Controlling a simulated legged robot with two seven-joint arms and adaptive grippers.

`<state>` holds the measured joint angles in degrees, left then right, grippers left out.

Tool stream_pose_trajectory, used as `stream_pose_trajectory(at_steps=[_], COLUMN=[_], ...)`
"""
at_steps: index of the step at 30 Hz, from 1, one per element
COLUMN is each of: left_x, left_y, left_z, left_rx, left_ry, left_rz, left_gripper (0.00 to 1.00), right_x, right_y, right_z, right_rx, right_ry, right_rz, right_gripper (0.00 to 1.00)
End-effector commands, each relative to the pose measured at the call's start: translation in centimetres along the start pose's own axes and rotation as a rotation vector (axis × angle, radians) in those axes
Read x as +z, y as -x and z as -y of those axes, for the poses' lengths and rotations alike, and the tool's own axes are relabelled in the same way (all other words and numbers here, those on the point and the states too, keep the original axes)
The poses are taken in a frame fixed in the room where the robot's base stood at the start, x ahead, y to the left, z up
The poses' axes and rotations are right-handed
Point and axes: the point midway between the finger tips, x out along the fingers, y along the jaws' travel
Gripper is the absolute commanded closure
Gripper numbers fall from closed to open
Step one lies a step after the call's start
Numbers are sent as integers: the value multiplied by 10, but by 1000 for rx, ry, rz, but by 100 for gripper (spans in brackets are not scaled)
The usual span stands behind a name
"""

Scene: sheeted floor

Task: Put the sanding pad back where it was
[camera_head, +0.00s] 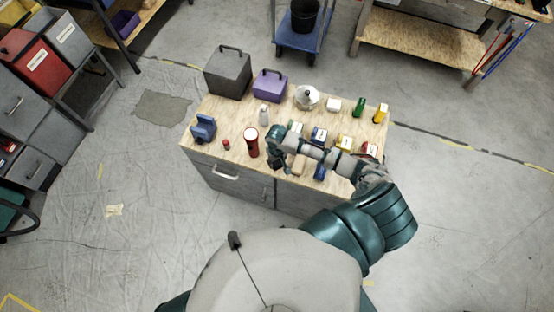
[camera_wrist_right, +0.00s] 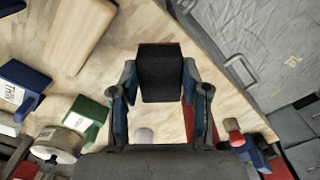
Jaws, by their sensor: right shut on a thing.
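My right gripper (camera_head: 276,152) is over the worktop's front half, just right of a red cylinder (camera_head: 251,142). In the right wrist view its two fingers (camera_wrist_right: 160,95) are closed on the sides of a dark block, which I take to be the sanding pad (camera_wrist_right: 160,72). The pad points away from the palm, over bare wood; whether it touches the worktop I cannot tell. My left gripper is not in view.
Several small labelled boxes stand near my right forearm. A wooden block (camera_wrist_right: 80,35) lies beside the gripper.

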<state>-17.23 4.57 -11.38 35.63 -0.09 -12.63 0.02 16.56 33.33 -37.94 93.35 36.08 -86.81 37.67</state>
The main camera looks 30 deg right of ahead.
Motion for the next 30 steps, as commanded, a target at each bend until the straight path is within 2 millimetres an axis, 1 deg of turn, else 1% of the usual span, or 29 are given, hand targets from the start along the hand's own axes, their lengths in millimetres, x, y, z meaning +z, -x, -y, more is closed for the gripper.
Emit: stream_pose_trajectory(at_steps=[1, 6, 7, 9, 13, 24, 25, 26, 27, 28, 30], left_x=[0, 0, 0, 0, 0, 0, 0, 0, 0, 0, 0], left_y=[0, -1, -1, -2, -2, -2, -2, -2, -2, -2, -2], left_z=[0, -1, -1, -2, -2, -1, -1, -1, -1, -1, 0], left_rx=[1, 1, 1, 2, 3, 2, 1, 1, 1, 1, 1], left_ry=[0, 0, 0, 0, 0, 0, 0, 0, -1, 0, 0], left_rz=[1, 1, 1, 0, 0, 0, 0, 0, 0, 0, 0], left_gripper=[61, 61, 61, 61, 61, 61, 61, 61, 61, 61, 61], right_x=[-6, -20, -21, -19, -19, -19, -19, -19, -19, -19, -19], right_y=[-1, -2, -5, -19, -34, -39, -39, -39, -39, -39, -39], right_z=[-3, -10, -11, -10, -9, -10, -10, -10, -10, -10, -10], right_rx=[1, 0, 0, 1, 2, 0, 0, 1, 1, 1, 1], right_ry=[0, 0, 0, 0, 1, 1, 1, 1, 1, 1, 1], right_rz=[0, -1, 1, 4, 1, 0, 0, 0, 0, 0, 0], right_gripper=[87, 87, 87, 87, 87, 87, 49, 42, 32, 29, 29])
